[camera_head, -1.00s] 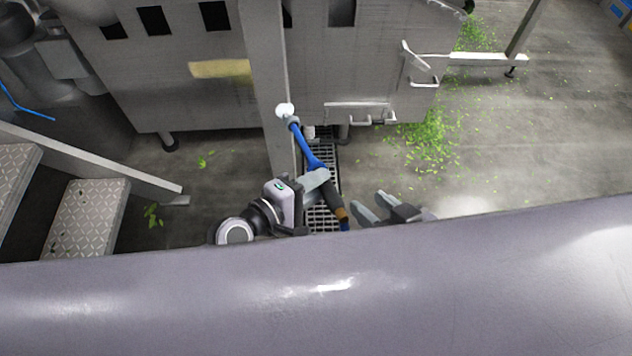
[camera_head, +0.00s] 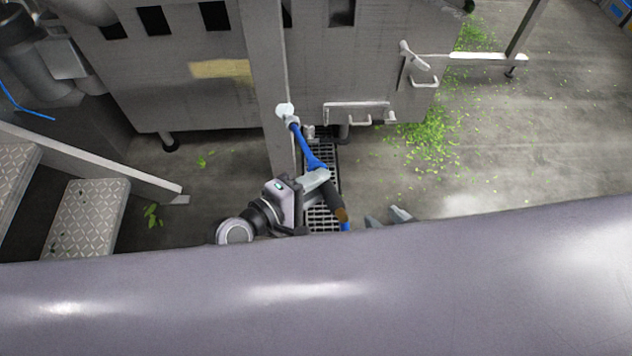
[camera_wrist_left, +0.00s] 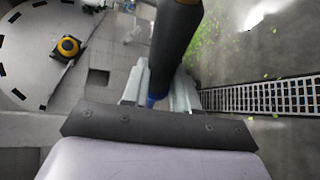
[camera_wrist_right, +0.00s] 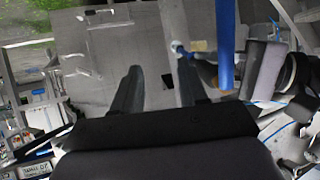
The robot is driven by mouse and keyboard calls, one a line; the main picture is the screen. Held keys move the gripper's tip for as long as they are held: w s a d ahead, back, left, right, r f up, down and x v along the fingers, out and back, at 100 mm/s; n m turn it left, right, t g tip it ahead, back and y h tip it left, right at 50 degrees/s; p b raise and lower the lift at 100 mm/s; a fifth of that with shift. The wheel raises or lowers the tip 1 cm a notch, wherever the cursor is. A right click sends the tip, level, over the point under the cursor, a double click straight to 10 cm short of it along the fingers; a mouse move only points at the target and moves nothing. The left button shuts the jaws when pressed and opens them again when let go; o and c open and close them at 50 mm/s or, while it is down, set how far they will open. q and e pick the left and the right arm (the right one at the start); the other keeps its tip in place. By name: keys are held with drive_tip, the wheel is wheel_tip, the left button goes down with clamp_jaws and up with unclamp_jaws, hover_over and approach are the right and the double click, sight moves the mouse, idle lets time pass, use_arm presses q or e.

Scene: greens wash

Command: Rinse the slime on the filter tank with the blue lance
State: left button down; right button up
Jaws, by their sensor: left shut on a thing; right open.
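The steel filter tank (camera_head: 190,100) fills the upper part of the head view. A yellowish slime patch (camera_head: 220,68) lies on its front wall. My left gripper (camera_head: 316,180) is shut on the blue lance (camera_head: 304,145), whose white round tip (camera_head: 284,110) points toward the tank, right of and below the patch. The lance's dark grip shows in the left wrist view (camera_wrist_left: 178,35). My right gripper (camera_head: 389,217) is open and empty, right of the lance; its two fingers also show in the right wrist view (camera_wrist_right: 158,88). No water jet is visible.
A steel post (camera_head: 262,60) stands before the tank, behind the lance tip. A floor grating (camera_head: 323,215) runs under the lance. Chequered steps (camera_head: 85,215) are at left. Green leaf scraps (camera_head: 430,140) lie on the floor at right, where there is open room.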

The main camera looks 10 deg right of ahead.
use_arm(q)
drive_tip(key=w+a+b, duration=0.1)
drive_tip(key=a+b, duration=1.4)
drive_tip(key=a, duration=0.6)
drive_tip(key=shift+w, duration=0.35)
use_arm(e)
drive_tip(key=shift+w+a+f+n+t+y, duration=0.15)
drive_tip(key=shift+w+a+f+t+y, duration=0.1)
drive_tip(key=shift+a+t+y, duration=0.35)
drive_tip(key=shift+w+a+f+n+t+y, duration=0.2)
drive_tip(key=shift+w+a+t+y, duration=0.15)
drive_tip(key=shift+a, duration=0.3)
drive_tip(key=shift+w+a+f+n+t+y, duration=0.2)
drive_tip(key=shift+a+t+y, duration=0.25)
drive_tip(key=shift+a+y, duration=0.15)
use_arm(q)
drive_tip(key=shift+r, duration=0.2)
use_arm(e)
drive_tip(key=shift+r, duration=0.15)
use_arm(q)
wheel_tip(320, 180, up, 5)
drive_tip(key=p, duration=0.4)
drive_tip(key=shift+r, duration=0.15)
use_arm(e)
wheel_tip(320, 180, up, 4)
drive_tip(key=shift+r, duration=0.1)
drive_tip(key=shift+a, duration=0.1)
idle(0.4)
